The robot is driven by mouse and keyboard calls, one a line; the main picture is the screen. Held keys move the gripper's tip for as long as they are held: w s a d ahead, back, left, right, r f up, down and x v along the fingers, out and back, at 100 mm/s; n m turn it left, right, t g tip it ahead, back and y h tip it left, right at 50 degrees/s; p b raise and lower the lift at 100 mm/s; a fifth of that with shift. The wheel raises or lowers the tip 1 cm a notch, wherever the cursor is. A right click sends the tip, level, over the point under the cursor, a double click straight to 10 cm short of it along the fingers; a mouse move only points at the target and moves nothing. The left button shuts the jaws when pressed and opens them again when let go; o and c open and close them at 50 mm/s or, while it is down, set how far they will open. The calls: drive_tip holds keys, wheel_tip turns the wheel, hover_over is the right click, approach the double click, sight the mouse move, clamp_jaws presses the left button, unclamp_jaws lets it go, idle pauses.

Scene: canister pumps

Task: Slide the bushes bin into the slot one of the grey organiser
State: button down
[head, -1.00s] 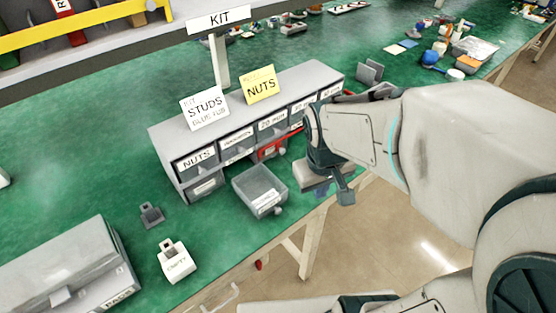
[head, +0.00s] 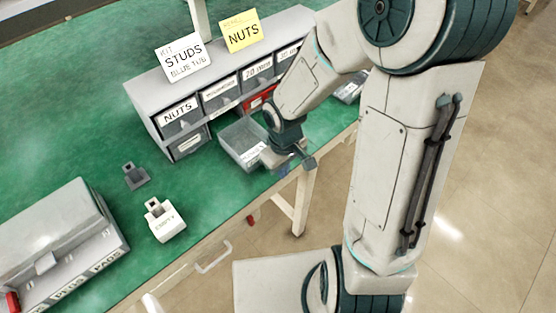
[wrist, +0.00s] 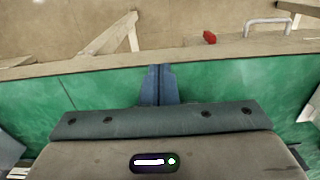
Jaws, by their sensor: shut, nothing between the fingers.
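The grey organiser (head: 150,92) stands on the green bench with labelled bins in its upper row. A loose grey open-topped bin (head: 236,146), probably the bushes bin, sits on the bench in front of it. Its front label is too small to read. My gripper (head: 303,168) is just right of this bin, near the bench's front edge, and partly covers the bin's right end. I cannot tell whether they touch. In the wrist view, my fingers (wrist: 158,84) are together and empty over the bench edge. The loose bin is not clearly identifiable there.
A large grey case (head: 50,235) is at the left. STUDS (head: 184,58) and NUTS (head: 241,32) cards stand on the organiser. Green bench between is clear.

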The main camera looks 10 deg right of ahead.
drive_tip(key=w+a+f, duration=0.1)
drive_tip(key=w+f, duration=0.1)
drive_tip(key=shift+w+a+f, duration=0.25)
drive_tip(key=shift+a+f, duration=0.1)
drive_tip(key=shift+w+a, duration=0.25)
drive_tip(key=shift+w, duration=0.2)
